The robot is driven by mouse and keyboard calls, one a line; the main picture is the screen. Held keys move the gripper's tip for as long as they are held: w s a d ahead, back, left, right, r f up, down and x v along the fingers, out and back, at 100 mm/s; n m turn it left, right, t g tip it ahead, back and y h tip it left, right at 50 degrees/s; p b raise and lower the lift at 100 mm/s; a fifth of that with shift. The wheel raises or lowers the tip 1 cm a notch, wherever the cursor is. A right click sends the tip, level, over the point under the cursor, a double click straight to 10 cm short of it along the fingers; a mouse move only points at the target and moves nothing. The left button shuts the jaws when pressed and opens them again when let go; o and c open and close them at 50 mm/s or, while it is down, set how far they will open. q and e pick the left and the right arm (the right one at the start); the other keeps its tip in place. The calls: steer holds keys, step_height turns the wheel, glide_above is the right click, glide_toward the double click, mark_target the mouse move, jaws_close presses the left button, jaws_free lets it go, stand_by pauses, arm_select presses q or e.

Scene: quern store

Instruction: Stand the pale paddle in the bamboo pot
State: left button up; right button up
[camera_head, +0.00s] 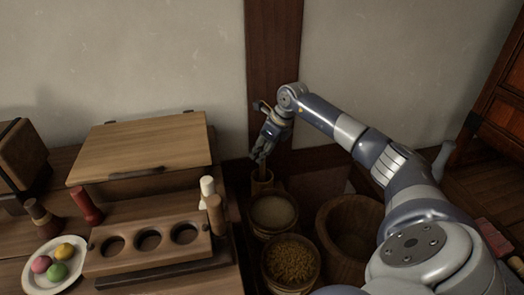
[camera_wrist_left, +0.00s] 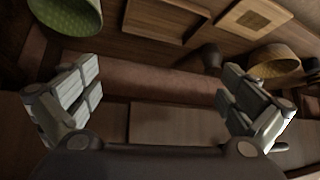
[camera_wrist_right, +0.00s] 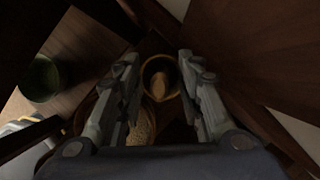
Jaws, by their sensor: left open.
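The bamboo pot (camera_head: 262,183) is a small tan cup on the floor-level area behind the tubs. It also shows as a round rim in the right wrist view (camera_wrist_right: 147,70). The pale paddle (camera_wrist_right: 161,84) stands in the pot, seen end-on between my right fingers, with a gap on each side. In the head view a thin tan part of it (camera_head: 262,169) shows above the pot. My right gripper (camera_head: 260,154) points down just above the pot and is open. My left gripper (camera_wrist_left: 160,82) is open and empty, seen only in the left wrist view.
Tubs of pale grain (camera_head: 273,212) and brown grain (camera_head: 291,262) stand in front of the pot, with a wooden tub (camera_head: 350,229) to the right. A table at left bears a wooden box (camera_head: 150,150), a holed rack (camera_head: 148,252) and a plate (camera_head: 38,283).

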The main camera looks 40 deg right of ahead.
steer(key=v, duration=1.1)
steer(key=shift+r, duration=0.4)
steer(key=shift+s+d, duration=0.1)
steer(key=shift+s, duration=0.05)
